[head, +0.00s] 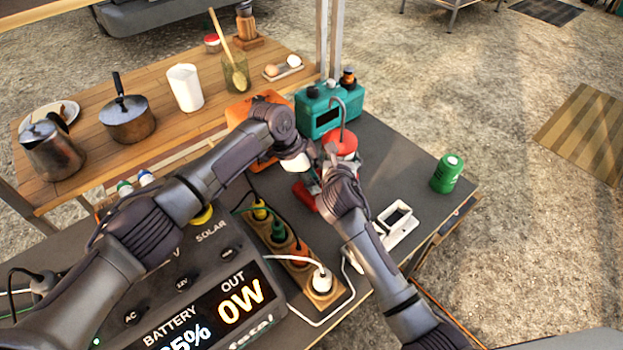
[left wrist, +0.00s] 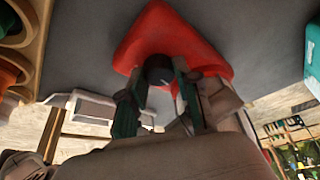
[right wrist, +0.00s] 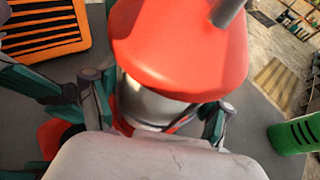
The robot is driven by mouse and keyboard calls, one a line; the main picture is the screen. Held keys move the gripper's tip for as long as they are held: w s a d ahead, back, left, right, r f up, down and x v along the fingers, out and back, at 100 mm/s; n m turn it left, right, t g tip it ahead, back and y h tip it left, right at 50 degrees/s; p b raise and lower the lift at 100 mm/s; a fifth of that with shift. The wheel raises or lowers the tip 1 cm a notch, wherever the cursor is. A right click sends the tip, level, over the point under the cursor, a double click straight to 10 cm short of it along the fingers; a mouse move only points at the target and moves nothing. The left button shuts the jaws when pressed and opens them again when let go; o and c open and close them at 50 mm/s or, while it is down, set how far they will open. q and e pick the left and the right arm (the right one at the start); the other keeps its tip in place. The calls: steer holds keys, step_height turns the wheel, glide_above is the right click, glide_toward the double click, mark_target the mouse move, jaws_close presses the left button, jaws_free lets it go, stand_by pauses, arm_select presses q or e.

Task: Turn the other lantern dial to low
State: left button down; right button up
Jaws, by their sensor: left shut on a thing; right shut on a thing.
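The red lantern stands on the grey tabletop, its red cap (head: 341,145) and wire handle showing in the head view. In the left wrist view its red base (left wrist: 165,30) has a black dial (left wrist: 159,70) with a small pale mark. My left gripper (left wrist: 165,85) is shut on this dial; its fingertips (head: 310,183) are partly hidden in the head view. My right gripper (right wrist: 160,115) is shut around the lantern's clear glass body (right wrist: 145,103), just below the cap (right wrist: 180,50). The lantern looks upright. I cannot read the dial's setting.
A power strip (head: 305,268) and a power station (head: 215,310) with cables lie in front.

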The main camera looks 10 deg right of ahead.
arm_select(q)
steer(key=shift+m, duration=0.4)
steer(key=c, duration=0.8)
jaws_free()
steer(key=shift+r, duration=0.1)
steer(key=v, duration=1.1)
steer(key=shift+w+a+r, duration=0.1)
steer(key=shift+a+r, duration=0.15)
steer(key=shift+r, duration=0.1)
